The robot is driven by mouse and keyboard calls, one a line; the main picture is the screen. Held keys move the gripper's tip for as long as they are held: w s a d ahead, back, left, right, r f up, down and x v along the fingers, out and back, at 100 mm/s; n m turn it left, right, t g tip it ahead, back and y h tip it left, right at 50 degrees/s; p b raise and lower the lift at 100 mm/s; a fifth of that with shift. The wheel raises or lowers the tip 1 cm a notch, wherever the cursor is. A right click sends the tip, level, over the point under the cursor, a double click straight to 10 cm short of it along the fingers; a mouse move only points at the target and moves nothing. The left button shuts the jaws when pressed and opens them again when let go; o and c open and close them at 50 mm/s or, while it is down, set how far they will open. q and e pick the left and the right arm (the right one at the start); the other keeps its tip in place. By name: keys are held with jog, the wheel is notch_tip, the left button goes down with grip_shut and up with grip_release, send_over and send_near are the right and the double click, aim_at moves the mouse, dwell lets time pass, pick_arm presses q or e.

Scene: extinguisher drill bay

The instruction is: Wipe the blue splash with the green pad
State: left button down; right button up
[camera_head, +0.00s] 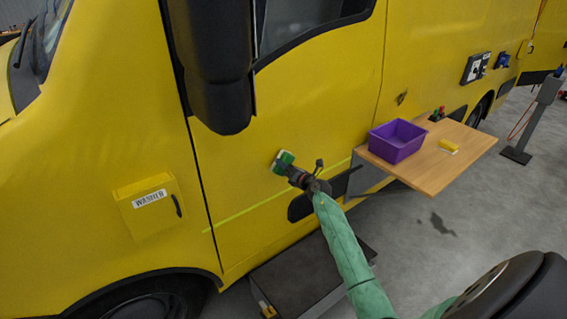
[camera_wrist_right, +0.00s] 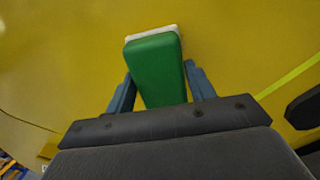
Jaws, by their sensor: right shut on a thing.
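My right gripper (camera_head: 292,172) is shut on the green pad (camera_head: 284,158) in front of the yellow van door. In the right wrist view my right gripper's fingers (camera_wrist_right: 158,88) grip both sides of the green pad (camera_wrist_right: 155,62), whose far end has a white layer facing the yellow panel. I cannot tell whether the white face touches the panel. No blue splash shows in either view; the pad and gripper hide part of the door behind them. My left gripper is not in view.
A yellow box marked WASHER (camera_head: 150,207) sits on the van's side. A black mirror (camera_head: 212,65) juts out at upper left. A wooden shelf (camera_head: 432,180) holds a purple bin (camera_head: 397,141) and a yellow item (camera_head: 448,146). A dark step (camera_head: 310,278) lies below the door.

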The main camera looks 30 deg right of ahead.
jog(key=s+p, duration=0.1)
jog(key=s, duration=0.3)
jog(key=shift+d, duration=0.15)
dwell(0.4)
jog(key=s+p, duration=0.1)
jog(key=s, duration=0.2)
jog(key=shift+d, duration=0.1)
dwell(0.6)
jog(key=w, duration=0.6)
jog(key=shift+w, duration=0.3)
jog(key=shift+w+a+r, duration=0.1)
jog(key=shift+w+a, duration=0.05)
jog(key=shift+w, duration=0.5)
jog(key=shift+w+a, duration=0.1)
jog(key=shift+w, duration=0.5)
dwell(1.0)
